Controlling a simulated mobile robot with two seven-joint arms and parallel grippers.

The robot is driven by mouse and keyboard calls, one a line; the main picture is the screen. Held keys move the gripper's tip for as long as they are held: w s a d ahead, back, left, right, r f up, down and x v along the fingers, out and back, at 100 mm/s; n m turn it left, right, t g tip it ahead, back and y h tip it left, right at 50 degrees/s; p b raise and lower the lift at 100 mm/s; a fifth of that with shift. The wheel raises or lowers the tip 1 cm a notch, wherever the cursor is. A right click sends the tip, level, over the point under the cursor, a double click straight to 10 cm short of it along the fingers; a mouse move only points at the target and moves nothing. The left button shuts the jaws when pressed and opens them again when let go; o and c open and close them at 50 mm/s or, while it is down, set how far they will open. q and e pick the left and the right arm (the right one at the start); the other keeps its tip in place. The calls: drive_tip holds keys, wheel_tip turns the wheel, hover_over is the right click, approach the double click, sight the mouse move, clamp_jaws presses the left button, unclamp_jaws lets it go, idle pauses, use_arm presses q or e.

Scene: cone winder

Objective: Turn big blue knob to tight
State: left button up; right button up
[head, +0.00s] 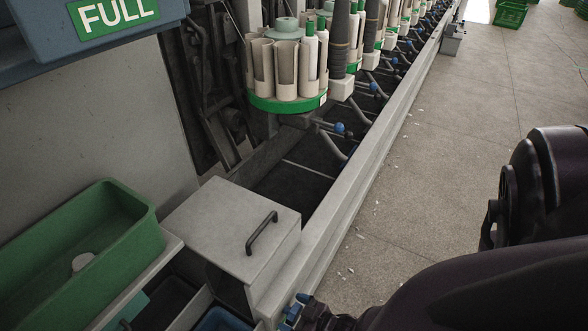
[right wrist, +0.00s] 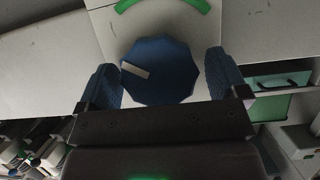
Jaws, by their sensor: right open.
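The big blue knob (right wrist: 165,72) is a many-sided dial on a pale panel in the right wrist view. A white pointer mark (right wrist: 134,70) on it lies toward the picture's left. A green arc (right wrist: 160,3) is on the panel above it, partly cut off. My right gripper (right wrist: 163,78) is open, with one blue finger on each side of the knob; I cannot tell whether either touches it. In the head view this gripper (head: 296,310) is at the bottom edge, by the machine's near end. The knob cannot be made out there. My left gripper is out of view.
A grey box lid with a black handle (head: 262,232) and a green tray (head: 82,246) are at the machine's near end. Tubes stand on a green-rimmed round carrier (head: 288,102). The floor (head: 440,150) to the right is mostly clear.

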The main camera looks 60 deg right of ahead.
drive_tip(key=c, duration=0.9)
drive_tip(key=m+y, duration=0.3)
drive_tip(key=m, duration=0.1)
drive_tip(key=shift+d, duration=0.25)
drive_tip(key=m+y, duration=0.1)
drive_tip(key=m, duration=0.1)
drive_tip(key=m+t+y, duration=0.1)
drive_tip(key=m, duration=0.1)
drive_tip(key=shift+f+m+y, duration=0.2)
drive_tip(key=shift+m+y, duration=0.2)
idle(0.4)
drive_tip(key=o, duration=0.9)
